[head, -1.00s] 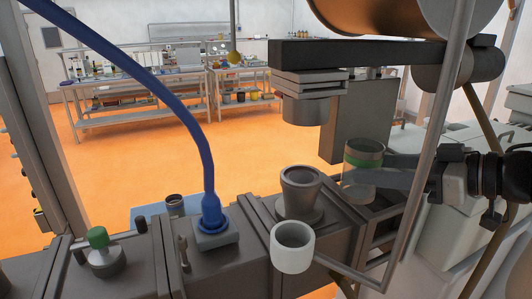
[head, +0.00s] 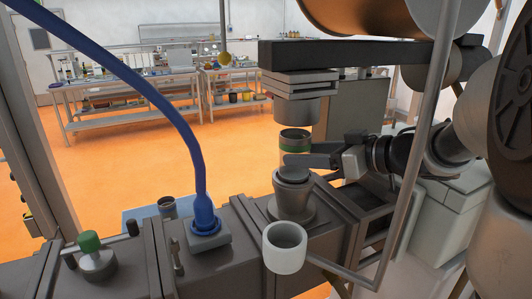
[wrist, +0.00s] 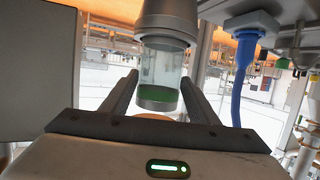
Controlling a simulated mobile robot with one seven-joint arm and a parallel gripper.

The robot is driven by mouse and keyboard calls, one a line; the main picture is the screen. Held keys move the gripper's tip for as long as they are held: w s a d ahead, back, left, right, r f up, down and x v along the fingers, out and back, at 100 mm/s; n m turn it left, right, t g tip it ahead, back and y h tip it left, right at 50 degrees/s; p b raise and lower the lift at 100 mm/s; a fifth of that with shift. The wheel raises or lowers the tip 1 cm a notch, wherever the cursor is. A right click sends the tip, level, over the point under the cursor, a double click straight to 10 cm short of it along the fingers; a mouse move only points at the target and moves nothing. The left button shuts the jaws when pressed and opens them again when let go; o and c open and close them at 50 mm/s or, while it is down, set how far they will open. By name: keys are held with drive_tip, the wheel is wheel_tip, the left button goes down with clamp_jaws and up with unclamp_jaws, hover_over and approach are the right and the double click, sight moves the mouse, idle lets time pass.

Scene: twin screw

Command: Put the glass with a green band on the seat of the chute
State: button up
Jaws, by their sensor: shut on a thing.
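The glass with a green band (head: 294,142) is clear with grey metal ends. My gripper (head: 288,158) is shut on it from the right and holds it upright. In the wrist view the glass (wrist: 160,85) stands between the two fingers of my gripper (wrist: 159,96), its top close under a grey cylinder (wrist: 165,22). In the head view that overhead cylinder (head: 290,110) hangs from a black beam. A round grey flanged socket (head: 292,202), which looks like the chute's seat, is below the glass.
A white cup (head: 285,248) on a bent rod stands in front of the socket. A blue hose (head: 185,130) rises to the left. A grey upright pipe (head: 430,120) crosses in front of my arm. A green knob (head: 89,241) is at the lower left.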

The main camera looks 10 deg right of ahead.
drive_tip(key=o, duration=1.3)
drive_tip(key=shift+r, duration=0.1)
drive_tip(key=shift+s+d+r, duration=0.15)
drive_tip(key=shift+s+d, duration=0.05)
drive_tip(key=shift+s, duration=0.05)
drive_tip(key=v, duration=1.1)
drive_tip(key=shift+s+d, duration=0.15)
